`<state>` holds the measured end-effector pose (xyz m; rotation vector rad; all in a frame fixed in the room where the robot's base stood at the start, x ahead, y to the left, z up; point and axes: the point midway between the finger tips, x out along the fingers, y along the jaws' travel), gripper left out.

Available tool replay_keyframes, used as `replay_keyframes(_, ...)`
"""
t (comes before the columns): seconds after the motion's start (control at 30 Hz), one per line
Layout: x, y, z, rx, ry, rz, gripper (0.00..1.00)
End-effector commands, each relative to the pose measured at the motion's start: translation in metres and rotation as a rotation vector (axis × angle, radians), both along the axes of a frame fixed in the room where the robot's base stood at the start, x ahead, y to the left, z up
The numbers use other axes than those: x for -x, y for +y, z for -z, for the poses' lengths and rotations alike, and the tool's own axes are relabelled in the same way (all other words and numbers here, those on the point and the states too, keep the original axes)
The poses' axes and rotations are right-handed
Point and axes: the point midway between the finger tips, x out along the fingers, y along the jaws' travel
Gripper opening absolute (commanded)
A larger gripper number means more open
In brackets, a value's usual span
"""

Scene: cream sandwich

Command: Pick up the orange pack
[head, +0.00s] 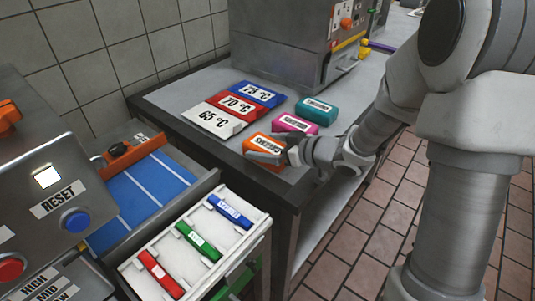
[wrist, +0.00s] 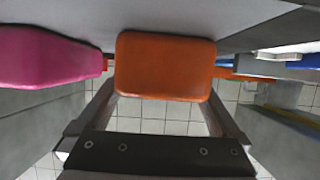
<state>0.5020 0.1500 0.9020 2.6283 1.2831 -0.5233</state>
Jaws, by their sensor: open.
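In the wrist view the orange pack (wrist: 165,66) sits between the tips of my gripper's fingers. My gripper (head: 287,152) is at the pack's right side in the head view, partly covering that end. In the wrist view my gripper (wrist: 163,100) is open, with a finger on each side of the pack. Whether the fingers touch it I cannot tell.
A pink pack (head: 294,124) lies just behind the orange one, close to my gripper, and a teal pack (head: 316,109) lies beyond. An open white drawer (head: 258,219) holds several coloured pieces below.

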Motion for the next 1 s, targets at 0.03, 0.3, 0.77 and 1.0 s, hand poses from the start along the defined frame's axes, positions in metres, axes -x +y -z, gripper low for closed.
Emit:
replay_keyframes(0.03, 0.000, 0.000, 0.000, 0.000, 0.000, 0.000, 1.00)
replay_keyframes(0.3, 0.000, 0.000, -0.001, 0.001, -0.001, 0.000, 0.77)
replay_keyframes(0.77, 0.000, 0.000, -0.001, 0.001, -0.001, 0.000, 0.26)
replay_keyframes(1.0, 0.000, 0.000, -0.015, 0.002, -0.004, -0.001, 0.26)
